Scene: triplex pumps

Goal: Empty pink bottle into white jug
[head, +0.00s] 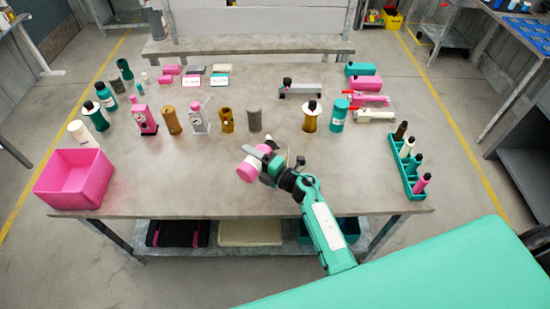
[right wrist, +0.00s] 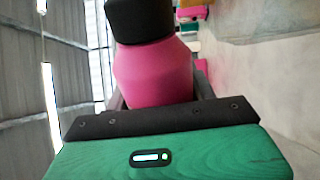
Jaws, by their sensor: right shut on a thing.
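My right gripper (head: 268,163) is shut on the pink bottle (head: 247,172) and holds it, tilted, above the front middle of the table. In the right wrist view the pink bottle (right wrist: 155,70) sits between the fingers, with its black top (right wrist: 140,20) pointing away from the palm. A white jug-like thing (head: 199,118) stands upright in the middle row, behind and left of the gripper and apart from it; I cannot tell for sure that it is the jug. A white cylinder (head: 82,134) stands at the left. My left gripper is out of view.
A pink bin (head: 74,179) is at the table's front left corner. Brown, grey and gold containers (head: 227,120) stand in a row behind my gripper. A teal rack (head: 409,168) with several bottles is at the right.

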